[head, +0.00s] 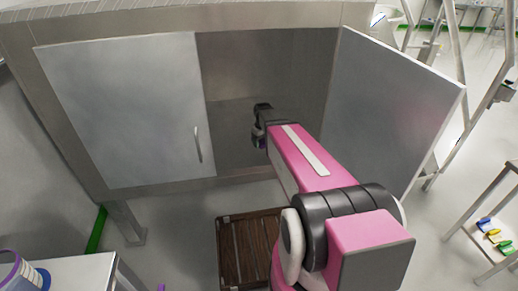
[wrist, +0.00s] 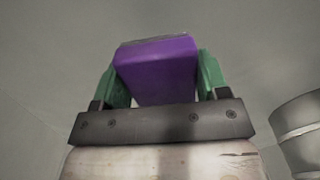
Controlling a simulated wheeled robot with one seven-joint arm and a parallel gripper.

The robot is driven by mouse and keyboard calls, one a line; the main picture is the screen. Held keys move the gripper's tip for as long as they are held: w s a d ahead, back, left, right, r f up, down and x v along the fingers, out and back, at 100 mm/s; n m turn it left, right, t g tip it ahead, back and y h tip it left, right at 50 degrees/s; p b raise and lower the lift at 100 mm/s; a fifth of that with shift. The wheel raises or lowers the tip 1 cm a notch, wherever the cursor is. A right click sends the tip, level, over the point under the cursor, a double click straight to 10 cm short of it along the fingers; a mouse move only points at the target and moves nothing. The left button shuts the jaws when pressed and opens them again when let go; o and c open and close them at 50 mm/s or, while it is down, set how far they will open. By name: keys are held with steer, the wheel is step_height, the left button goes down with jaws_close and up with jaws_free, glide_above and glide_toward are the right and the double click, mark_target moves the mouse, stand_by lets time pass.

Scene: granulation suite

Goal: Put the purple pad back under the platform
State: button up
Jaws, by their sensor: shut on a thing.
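The purple pad (wrist: 156,72) is a block clamped between the two green fingertips of my gripper (wrist: 155,80) in the wrist view. I cannot tell whether the pad touches any surface inside.
A brown slatted wooden stand (head: 250,245) is on the floor below my arm. A metal drum-like thing (wrist: 300,130) is at the right of the wrist view. A small table (head: 70,272) is at lower left, and a shelf with coloured items (head: 495,232) is at right.

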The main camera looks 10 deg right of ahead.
mark_target(259, 151)
steer(key=shift+w+a+f, duration=0.3)
steer(key=shift+w+f, duration=0.1)
steer(key=shift+w, duration=0.15)
steer(key=shift+w+a+f, duration=0.25)
steer(key=shift+w+f, duration=0.1)
steer(key=shift+w, duration=0.2)
steer(key=shift+f, duration=2)
steer(key=shift+f, duration=0.1)
steer(key=o, duration=0.8)
step_height(259, 151, up, 12)
steer(key=shift+f, duration=0.1)
steer(key=shift+s, duration=0.4)
steer(key=s+f+m, duration=0.1)
steer(key=s, duration=0.5)
steer(key=s+f+m, duration=0.1)
steer(key=s+m, duration=0.1)
steer(key=s, duration=0.5)
steer(key=s+f+m, duration=0.1)
steer(key=s, duration=0.6)
steer(key=shift+a+m, duration=0.2)
steer(key=shift+m, duration=0.1)
